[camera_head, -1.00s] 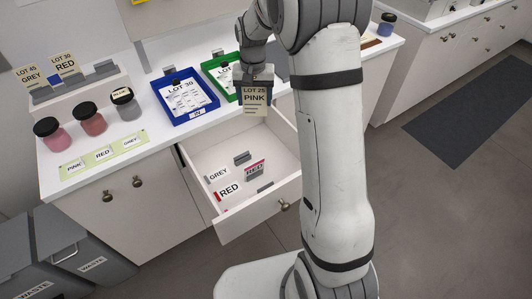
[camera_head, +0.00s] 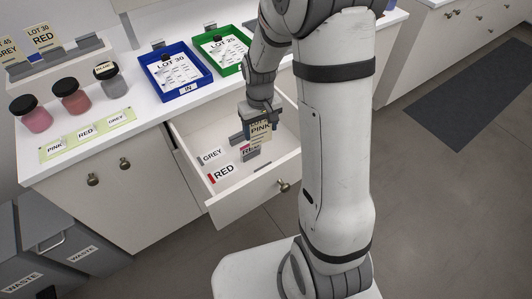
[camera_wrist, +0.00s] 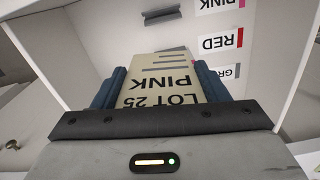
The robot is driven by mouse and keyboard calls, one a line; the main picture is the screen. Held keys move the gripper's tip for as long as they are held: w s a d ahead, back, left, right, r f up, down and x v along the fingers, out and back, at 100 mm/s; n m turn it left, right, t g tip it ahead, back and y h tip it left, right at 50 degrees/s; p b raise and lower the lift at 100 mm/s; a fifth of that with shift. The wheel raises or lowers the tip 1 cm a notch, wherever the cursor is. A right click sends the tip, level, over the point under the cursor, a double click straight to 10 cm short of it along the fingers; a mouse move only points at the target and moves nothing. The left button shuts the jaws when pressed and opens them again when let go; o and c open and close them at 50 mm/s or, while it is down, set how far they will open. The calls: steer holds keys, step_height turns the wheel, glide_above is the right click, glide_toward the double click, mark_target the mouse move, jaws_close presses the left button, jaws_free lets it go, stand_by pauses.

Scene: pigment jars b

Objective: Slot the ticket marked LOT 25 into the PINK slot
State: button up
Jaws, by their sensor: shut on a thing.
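My gripper (camera_head: 258,114) is shut on the cream ticket (camera_head: 262,131), which reads PINK in the head view. In the wrist view the ticket (camera_wrist: 155,75) reads LOT 25 PINK, upside down, between the two blue fingers. The gripper holds it over the open drawer (camera_head: 232,200). The drawer floor has a GREY label (camera_head: 211,157) and a RED label (camera_head: 222,173). The wrist view also shows a PINK label (camera_wrist: 215,4) with a pink strip and a dark grey slot holder (camera_wrist: 160,13).
A blue tray (camera_head: 187,93) with a LOT 30 sheet and a green tray (camera_head: 241,69) with a LOT 25 sheet sit on the counter. Several lidded jars (camera_head: 75,102) stand left. Two tickets (camera_head: 42,37) stand in a rack. The drawer walls surround the gripper.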

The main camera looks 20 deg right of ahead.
steer(key=shift+n, duration=0.8)
steer(key=s+f+b, duration=0.1)
steer(key=s+f, duration=0.2)
steer(key=shift+s+f, duration=0.3)
steer(key=shift+s, duration=0.05)
steer(key=shift+f+b, duration=1.8)
steer(key=shift+f, duration=0.3)
steer(key=shift+f, duration=0.15)
steer(key=shift+f+b, duration=1.65)
steer(key=shift+f, duration=0.3)
steer(key=o, duration=1)
steer(key=shift+r, duration=0.1)
